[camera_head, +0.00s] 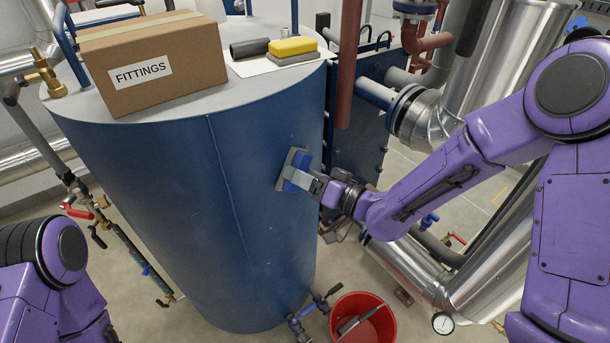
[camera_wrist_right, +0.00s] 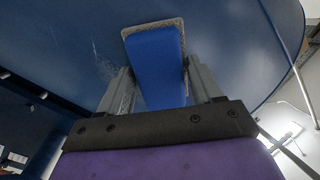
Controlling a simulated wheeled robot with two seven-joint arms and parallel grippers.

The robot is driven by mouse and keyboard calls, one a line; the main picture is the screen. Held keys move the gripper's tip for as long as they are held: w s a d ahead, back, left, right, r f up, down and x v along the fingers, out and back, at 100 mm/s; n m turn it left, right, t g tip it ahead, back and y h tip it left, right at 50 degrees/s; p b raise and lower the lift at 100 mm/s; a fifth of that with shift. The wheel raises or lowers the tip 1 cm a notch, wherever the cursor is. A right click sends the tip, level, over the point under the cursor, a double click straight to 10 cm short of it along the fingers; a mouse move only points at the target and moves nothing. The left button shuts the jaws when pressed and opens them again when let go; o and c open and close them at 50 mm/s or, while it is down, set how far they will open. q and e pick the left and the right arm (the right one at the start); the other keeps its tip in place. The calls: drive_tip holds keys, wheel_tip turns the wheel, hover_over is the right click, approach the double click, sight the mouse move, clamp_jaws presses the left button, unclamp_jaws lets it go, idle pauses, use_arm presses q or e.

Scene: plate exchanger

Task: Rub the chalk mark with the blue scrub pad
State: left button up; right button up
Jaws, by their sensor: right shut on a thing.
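The blue scrub pad (camera_head: 298,177) has a blue grip block and a grey scrubbing face. My right gripper (camera_head: 313,183) is shut on it and holds it at the right side of the blue tank (camera_head: 200,200). In the right wrist view the blue block (camera_wrist_right: 157,65) sits between my right gripper's fingers (camera_wrist_right: 160,88), its grey face toward the tank wall. The face is against or very near the wall; I cannot tell which. Faint whitish scribbles, likely the chalk mark (camera_wrist_right: 103,65), show left of the pad. I cannot make the mark out in the head view. My left gripper is out of view.
On the tank top are a FITTINGS box (camera_head: 150,62), a yellow sponge-like block (camera_head: 292,46) and a dark cylinder (camera_head: 249,48). A red-brown pipe (camera_head: 347,65) stands right of the tank. A red bucket (camera_head: 363,318) is on the floor below. Silver pipes (camera_head: 410,270) run behind my right arm.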

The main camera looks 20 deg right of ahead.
drive_tip(key=shift+w+d, duration=2.35)
drive_tip(key=shift+d, duration=0.65)
drive_tip(key=s+a, duration=0.4)
drive_tip(key=a, duration=0.2)
drive_tip(key=shift+s+p, duration=0.4)
drive_tip(key=shift+d, duration=0.1)
drive_tip(key=shift+p+v, duration=0.35)
drive_tip(key=shift+v, duration=2.6)
drive_tip(key=shift+p+v, duration=0.3)
drive_tip(key=shift+v, duration=1.2)
drive_tip(key=shift+f, duration=0.1)
